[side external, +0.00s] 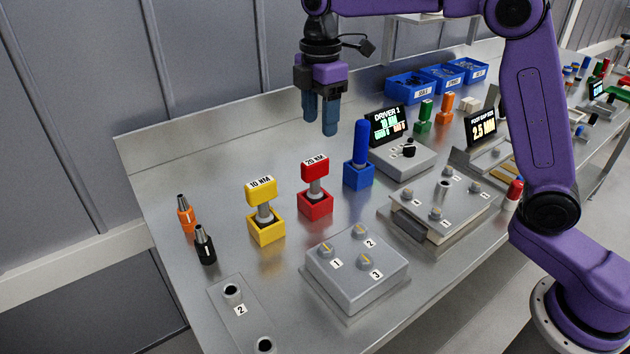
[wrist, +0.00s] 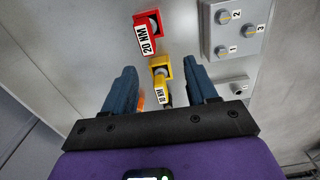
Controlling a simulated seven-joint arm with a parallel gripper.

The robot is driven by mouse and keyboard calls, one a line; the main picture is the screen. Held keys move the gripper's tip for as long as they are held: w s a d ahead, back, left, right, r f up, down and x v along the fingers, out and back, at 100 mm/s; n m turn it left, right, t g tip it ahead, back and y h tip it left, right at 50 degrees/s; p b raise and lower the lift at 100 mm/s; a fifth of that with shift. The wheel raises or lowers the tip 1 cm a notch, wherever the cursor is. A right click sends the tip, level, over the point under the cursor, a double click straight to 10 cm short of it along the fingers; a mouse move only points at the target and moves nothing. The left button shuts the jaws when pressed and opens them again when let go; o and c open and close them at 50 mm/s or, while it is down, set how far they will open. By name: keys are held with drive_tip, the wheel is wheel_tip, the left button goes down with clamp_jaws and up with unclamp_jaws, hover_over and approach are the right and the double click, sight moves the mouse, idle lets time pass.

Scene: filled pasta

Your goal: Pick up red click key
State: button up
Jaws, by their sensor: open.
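The red click key (side external: 315,168), labelled 20 NM, stands upright in a red square holder (side external: 315,207) on the metal bench. In the wrist view the red key (wrist: 146,38) is at the top, beyond the fingertips and a little left of centre. My gripper (side external: 320,126) is open and empty, pointing down, well above the bench. In the wrist view the yellow 10 NM key (wrist: 160,88) shows between the two fingers (wrist: 162,73), apart from them and below.
The yellow key (side external: 262,191) stands left of the red one, a blue-handled tool (side external: 360,143) right of it. A grey block with numbered knobs (side external: 356,272) lies in front. Orange (side external: 186,214) and black (side external: 204,245) bits stand at the left. A driver display (side external: 388,124) stands behind right.

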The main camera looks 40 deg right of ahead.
sight(315, 180)
drive_tip(key=f, duration=0.5)
drive_tip(key=w+f, duration=0.1)
drive_tip(key=f, duration=0.5)
drive_tip(key=w+f, duration=0.1)
drive_tip(key=f, duration=0.5)
drive_tip(key=shift+w+d+f, duration=0.1)
drive_tip(key=shift+w+d, duration=0.15)
drive_tip(key=shift+d, duration=0.1)
clamp_jaws()
